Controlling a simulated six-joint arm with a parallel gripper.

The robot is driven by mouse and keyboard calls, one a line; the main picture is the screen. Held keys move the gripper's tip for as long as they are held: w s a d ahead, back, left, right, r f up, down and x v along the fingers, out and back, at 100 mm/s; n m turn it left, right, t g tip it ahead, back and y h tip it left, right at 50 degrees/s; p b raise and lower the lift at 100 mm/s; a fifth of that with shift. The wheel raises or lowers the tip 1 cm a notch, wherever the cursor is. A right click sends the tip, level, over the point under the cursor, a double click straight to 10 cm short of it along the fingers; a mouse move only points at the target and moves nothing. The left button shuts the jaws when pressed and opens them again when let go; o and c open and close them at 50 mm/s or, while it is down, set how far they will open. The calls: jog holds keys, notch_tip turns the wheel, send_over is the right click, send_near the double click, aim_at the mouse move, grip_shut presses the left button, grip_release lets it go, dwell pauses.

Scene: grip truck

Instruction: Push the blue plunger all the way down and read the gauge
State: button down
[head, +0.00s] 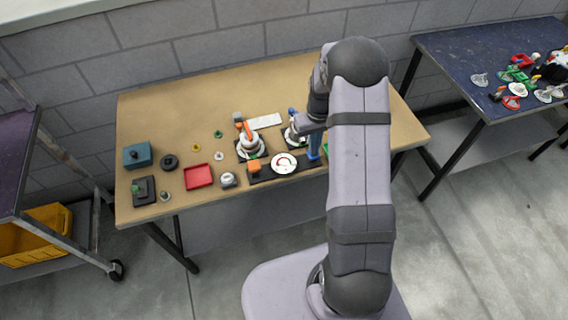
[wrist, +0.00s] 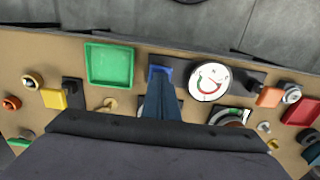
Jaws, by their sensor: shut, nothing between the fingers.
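A round white gauge (head: 284,163) with a red arc lies on a dark strip-shaped base. It also shows in the wrist view (wrist: 209,80), where its reading is too small to tell. The blue plunger (wrist: 160,71) is at one end of that base; in the head view it is partly covered by my arm. An orange block (head: 254,168) is at the other end. My gripper (wrist: 161,90) is shut and empty, pointing down with its fingertips at the blue plunger. I cannot tell whether they touch it or how far down it sits.
Close behind the gauge stand an orange-handled device (head: 249,142) and a blue-handled one (head: 292,113). A red tray (head: 198,176) and a teal box (head: 138,155) lie to the left. A green tray (wrist: 109,65) is near the plunger. Bare tabletop (head: 180,105) shows at the back left.

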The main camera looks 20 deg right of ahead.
jog(key=shift+s, duration=0.1)
dwell(0.4)
jog(key=shift+r+p, duration=1.45)
jog(key=shift+r, duration=0.3)
notch_tip(320, 180, up, 5)
jog(key=p, duration=0.3)
jog(key=shift+p, duration=0.4)
